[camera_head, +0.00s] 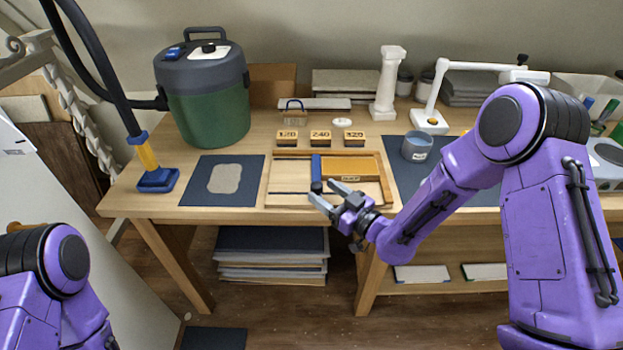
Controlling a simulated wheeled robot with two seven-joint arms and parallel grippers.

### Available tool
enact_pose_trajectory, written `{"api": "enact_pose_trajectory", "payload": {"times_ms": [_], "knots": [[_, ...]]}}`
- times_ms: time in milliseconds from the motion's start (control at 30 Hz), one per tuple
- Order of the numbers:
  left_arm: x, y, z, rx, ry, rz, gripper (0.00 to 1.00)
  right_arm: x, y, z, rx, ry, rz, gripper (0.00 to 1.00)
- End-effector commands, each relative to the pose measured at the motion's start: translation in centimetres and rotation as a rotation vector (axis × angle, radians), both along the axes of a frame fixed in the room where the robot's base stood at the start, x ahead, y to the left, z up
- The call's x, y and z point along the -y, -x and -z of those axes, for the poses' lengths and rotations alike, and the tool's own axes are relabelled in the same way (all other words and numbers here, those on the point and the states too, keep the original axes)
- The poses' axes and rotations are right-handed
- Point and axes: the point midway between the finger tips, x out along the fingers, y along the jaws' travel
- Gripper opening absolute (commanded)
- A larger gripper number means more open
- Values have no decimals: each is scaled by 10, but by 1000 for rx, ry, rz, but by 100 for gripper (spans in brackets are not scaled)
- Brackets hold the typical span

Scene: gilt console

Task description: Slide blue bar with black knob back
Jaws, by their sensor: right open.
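The blue bar (316,167) stands lengthwise in a shallow wooden tray (282,180) at the middle of the table. Its black knob (317,187) is at the near end of the bar. An orange-brown block (349,167) lies in the tray just right of the bar. My right gripper (324,193) is open at the tray's near edge, its fingertips close to the knob; I cannot tell whether they touch it. My left gripper is not in view; only part of my left arm shows at the lower left.
Several small numbered wooden blocks (320,138) stand behind the tray. A dark mat with a grey patch (225,178) lies left of it. A blue cup (416,147) stands to the right. A green vacuum canister (207,105) and white column (388,85) stand farther back.

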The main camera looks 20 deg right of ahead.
Motion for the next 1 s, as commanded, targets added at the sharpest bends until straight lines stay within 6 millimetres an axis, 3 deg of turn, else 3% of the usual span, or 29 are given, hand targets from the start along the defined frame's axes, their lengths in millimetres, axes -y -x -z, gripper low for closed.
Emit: {"api": "enact_pose_trajectory", "payload": {"times_ms": [233,567,600,767,1000], "knots": [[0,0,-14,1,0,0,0,-22,-39,-1,-2,0,0,58],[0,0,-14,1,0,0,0,-26,-47,1,-5,-2,2,58],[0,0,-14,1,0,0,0,-26,-47,1,-5,-2,2,55],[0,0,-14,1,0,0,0,-26,-47,1,-5,-1,2,3],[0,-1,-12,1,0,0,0,-24,-47,2,-5,-1,17,0]]}}
